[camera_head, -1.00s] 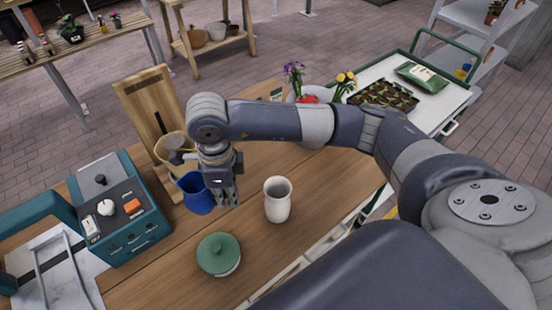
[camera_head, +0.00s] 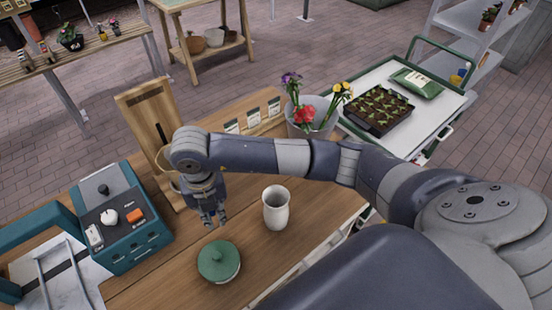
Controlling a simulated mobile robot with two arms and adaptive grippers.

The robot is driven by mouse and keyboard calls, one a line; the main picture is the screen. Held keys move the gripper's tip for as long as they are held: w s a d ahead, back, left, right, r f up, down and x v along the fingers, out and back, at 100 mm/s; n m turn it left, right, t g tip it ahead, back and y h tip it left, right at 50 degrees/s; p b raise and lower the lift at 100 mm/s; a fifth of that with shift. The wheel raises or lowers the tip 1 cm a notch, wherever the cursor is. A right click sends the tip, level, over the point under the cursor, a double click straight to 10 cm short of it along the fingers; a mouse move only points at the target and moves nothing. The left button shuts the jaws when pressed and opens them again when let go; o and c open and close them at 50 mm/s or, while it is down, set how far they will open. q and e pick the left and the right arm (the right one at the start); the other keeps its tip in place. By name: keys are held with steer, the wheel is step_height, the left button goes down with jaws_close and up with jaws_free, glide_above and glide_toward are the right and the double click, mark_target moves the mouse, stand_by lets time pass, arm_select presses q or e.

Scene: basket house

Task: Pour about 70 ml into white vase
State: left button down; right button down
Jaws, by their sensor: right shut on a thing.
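The white vase (camera_head: 276,208) stands upright and open-topped on the wooden table (camera_head: 318,205). My right gripper (camera_head: 213,222) is left of the vase, above the table and apart from the vase, with its fingers pointing down. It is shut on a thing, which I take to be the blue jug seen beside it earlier. The jug does not show clearly now; my wrist and gripper hide that spot. My left gripper is not in view.
A green-lidded pot (camera_head: 219,261) stands just in front of my right gripper. A teal box with knobs (camera_head: 127,235) is at left, and a wooden stand (camera_head: 146,113) behind the gripper. A flower bucket (camera_head: 312,117) stands behind the vase. Free table lies right of the vase.

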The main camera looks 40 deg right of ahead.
steer(key=shift+s+a+f+m+p, duration=0.2)
steer(key=shift+a+f+m+p, duration=0.35)
steer(key=shift+m, duration=2.3)
steer(key=shift+s+a+f+m+p, duration=0.15)
steer(key=shift+a+f+m+p, duration=0.35)
steer(key=shift+m, duration=2.3)
steer(key=shift+s+a+f+m+p, duration=0.25)
steer(key=shift+a+f+m, duration=0.55)
steer(key=shift+m, duration=2.05)
steer(key=shift+d, duration=0.1)
steer(key=d+r+t+y, duration=0.1)
steer(key=d+r+y, duration=0.5)
steer(key=r+y, duration=0.3)
steer(key=shift+s+r+y, duration=0.3)
steer(key=shift+s+y, duration=0.1)
steer(key=shift+s, duration=0.05)
steer(key=shift+r+y, duration=0.25)
steer(key=shift+y, duration=0.05)
